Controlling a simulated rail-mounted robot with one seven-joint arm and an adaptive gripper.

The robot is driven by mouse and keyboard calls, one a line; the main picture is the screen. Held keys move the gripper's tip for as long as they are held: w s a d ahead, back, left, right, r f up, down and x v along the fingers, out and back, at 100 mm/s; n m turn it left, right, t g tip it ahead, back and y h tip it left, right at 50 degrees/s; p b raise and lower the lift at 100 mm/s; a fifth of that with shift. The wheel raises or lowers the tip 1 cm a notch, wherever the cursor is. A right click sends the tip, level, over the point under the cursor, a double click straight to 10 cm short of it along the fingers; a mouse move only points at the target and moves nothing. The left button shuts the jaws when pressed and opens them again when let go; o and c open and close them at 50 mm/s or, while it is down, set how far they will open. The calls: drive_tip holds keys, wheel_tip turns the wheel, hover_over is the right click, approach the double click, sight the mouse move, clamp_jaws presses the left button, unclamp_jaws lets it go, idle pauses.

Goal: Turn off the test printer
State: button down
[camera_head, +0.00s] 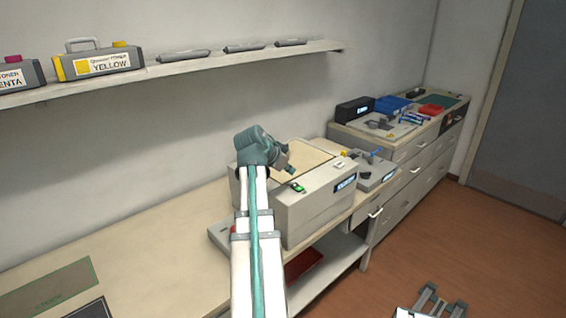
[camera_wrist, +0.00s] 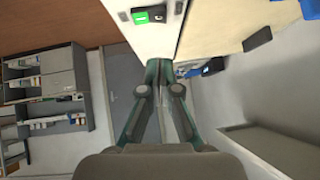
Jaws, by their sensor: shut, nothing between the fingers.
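The test printer (camera_head: 318,205) is a large pale box on the bench with a beige top. A small switch (camera_head: 297,187) with a bright green part sits on its top front edge. In the wrist view the switch (camera_wrist: 149,15) shows a green half and a dark half on the pale printer face (camera_wrist: 150,40). My gripper (camera_head: 291,170) is over the printer top, close behind the switch. In the wrist view my gripper (camera_wrist: 162,66) has its fingertips together and empty, apart from the switch in the picture. Whether the fingertips touch the printer cannot be told.
A wall shelf (camera_head: 200,64) above holds a yellow toner cartridge (camera_head: 98,62), a magenta one and several dark bars. A smaller grey device (camera_head: 375,172) stands right of the printer. The bench (camera_head: 150,245) at left is mostly clear.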

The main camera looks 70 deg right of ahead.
sight(297, 184)
drive_tip(key=x, duration=0.3)
drive_tip(key=shift+p, duration=0.4)
drive_tip(key=shift+w+f+p, duration=0.1)
drive_tip(key=shift+f+p, duration=0.25)
drive_tip(key=shift+f, duration=0.65)
drive_tip(key=shift+w+f, duration=0.1)
drive_tip(key=shift+f, duration=0.85)
drive_tip(key=shift+d, duration=0.1)
